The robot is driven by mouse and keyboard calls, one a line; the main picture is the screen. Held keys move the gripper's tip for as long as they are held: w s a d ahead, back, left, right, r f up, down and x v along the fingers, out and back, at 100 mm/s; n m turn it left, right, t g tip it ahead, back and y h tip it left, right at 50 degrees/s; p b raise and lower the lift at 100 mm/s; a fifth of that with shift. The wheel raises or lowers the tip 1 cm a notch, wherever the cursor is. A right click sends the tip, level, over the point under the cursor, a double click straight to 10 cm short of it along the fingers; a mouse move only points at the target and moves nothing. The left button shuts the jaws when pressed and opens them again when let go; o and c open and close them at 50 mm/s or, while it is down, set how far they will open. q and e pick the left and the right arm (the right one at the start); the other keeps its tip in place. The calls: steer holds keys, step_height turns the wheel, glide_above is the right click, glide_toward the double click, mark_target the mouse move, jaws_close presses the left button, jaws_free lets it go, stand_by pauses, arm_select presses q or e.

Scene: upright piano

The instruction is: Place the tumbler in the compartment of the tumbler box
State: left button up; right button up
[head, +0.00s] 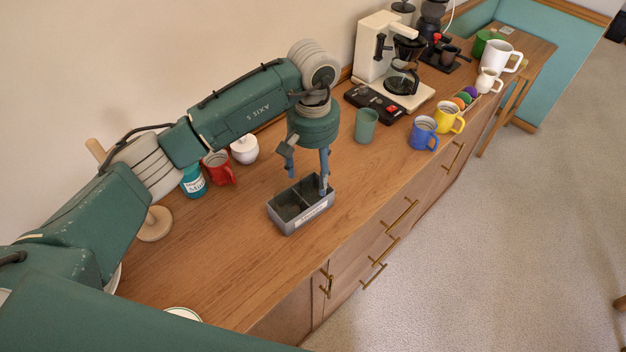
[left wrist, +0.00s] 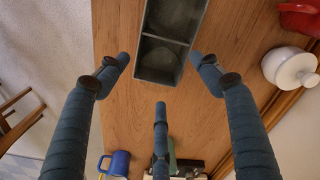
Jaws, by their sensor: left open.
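The tumbler, a plain green handleless cup (head: 366,125), stands upright on the wooden counter in the head view, in front of the coffee maker. The tumbler box (head: 307,219) is a grey open box with a divider, a pale label on its front, and dark compartments. It also shows at the top of the left wrist view (left wrist: 158,75). My left gripper (head: 306,178) is open, pointing down just above the box, with its fingers apart and nothing between them. In the wrist view a finger covers most of a greenish shape. My right gripper is not in view.
A blue mug (head: 423,134) and yellow mug (head: 447,118) stand right of the tumbler. A coffee maker (head: 376,50) is behind it. The counter's front edge is near the box.

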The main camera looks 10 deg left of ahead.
arm_select(q)
step_height(320, 180, up, 9)
steer(key=b, duration=0.2)
steer(key=shift+f, duration=0.2)
